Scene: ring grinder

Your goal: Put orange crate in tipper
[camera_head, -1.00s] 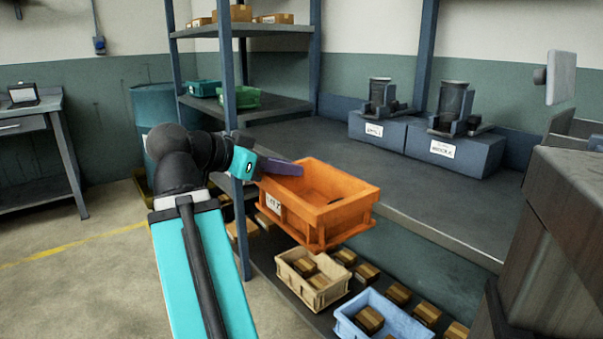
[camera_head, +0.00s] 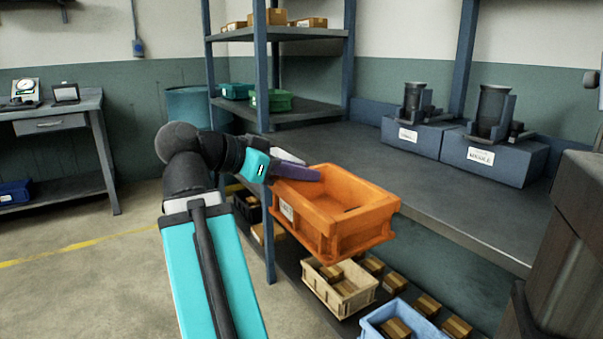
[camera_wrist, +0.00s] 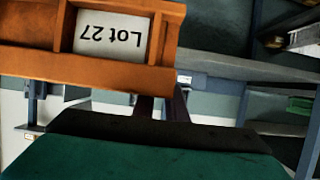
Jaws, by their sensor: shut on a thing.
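The orange crate (camera_head: 338,212) hangs in the air in front of the shelf bench, slightly tilted. In the wrist view the orange crate (camera_wrist: 160,60) fills the upper left, with a label reading "Lot 27" upside down. The gripper (camera_wrist: 160,107) shows below it, its fingers partly hidden by the crate wall. The inside of the crate looks mostly empty, though its bottom is partly hidden. I cannot identify a tipper with certainty in these views.
A grey bench (camera_head: 400,175) carries two blue-grey blocks with dark cylinders (camera_head: 492,110). A beige crate (camera_head: 340,288) and a blue crate (camera_head: 375,325) with small boxes stand below. A shelf post (camera_head: 262,80) rises behind my arm. A large brown machine (camera_head: 570,240) stands at right. Open floor lies left.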

